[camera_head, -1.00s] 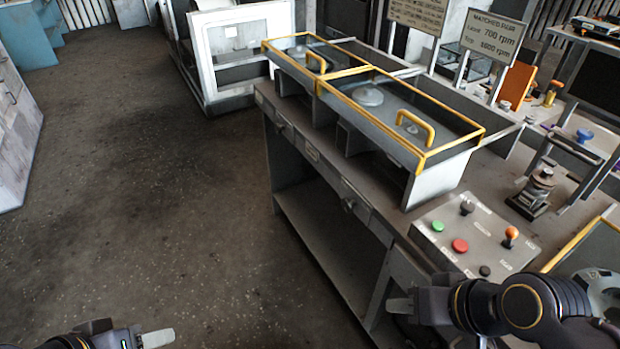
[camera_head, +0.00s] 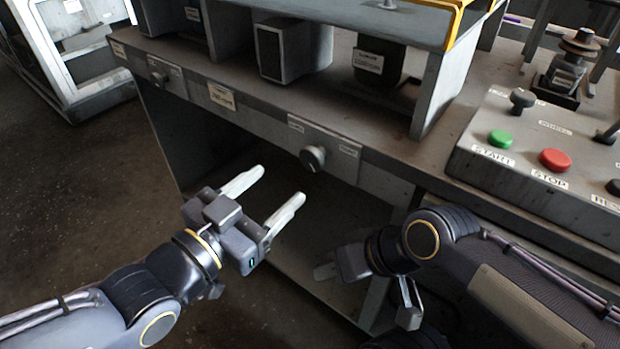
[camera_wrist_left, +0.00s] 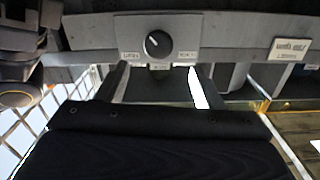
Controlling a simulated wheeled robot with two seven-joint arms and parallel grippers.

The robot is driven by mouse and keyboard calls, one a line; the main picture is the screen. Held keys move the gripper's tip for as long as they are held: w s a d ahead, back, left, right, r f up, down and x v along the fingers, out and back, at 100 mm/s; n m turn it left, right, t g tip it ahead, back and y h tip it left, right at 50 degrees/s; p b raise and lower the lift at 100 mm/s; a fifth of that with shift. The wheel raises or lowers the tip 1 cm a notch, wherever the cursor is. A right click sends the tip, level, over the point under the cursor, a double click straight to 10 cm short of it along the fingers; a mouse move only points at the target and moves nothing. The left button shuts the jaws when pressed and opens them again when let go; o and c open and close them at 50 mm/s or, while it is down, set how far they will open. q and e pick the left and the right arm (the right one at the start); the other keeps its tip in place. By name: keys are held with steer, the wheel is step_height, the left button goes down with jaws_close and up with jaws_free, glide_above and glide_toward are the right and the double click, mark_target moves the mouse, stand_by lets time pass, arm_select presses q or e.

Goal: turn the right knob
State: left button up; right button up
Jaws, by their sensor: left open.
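The right knob (camera_head: 312,158) is a round dark knob on the front panel of the bench, between small labels. The left wrist view shows it as a black knob (camera_wrist_left: 157,43) with a white pointer line, its body round and facing me. My left gripper (camera_head: 277,187) is open and empty, its two pale fingers pointing toward the panel just in front of and left of the knob. In the left wrist view the knob lies between and beyond the fingertips, apart from them. My right gripper (camera_head: 367,294) is low beside the bench, its fingers spread and empty.
Another knob (camera_head: 158,77) sits farther left on the same panel. A control box (camera_head: 540,160) with a green and a red button stands on the bench at right. A lower shelf (camera_head: 300,245) lies beneath the panel. Open floor is at left.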

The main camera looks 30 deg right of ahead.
mark_target(309, 159)
arm_select(q)
steer(key=b+x, duration=0.1)
steer(key=x, duration=0.7)
steer(key=shift+s+r+b, duration=0.1)
steer(key=shift+b, duration=0.2)
steer(key=shift+c, duration=0.2)
steer(key=c, duration=0.9)
steer(key=shift+n, duration=0.3)
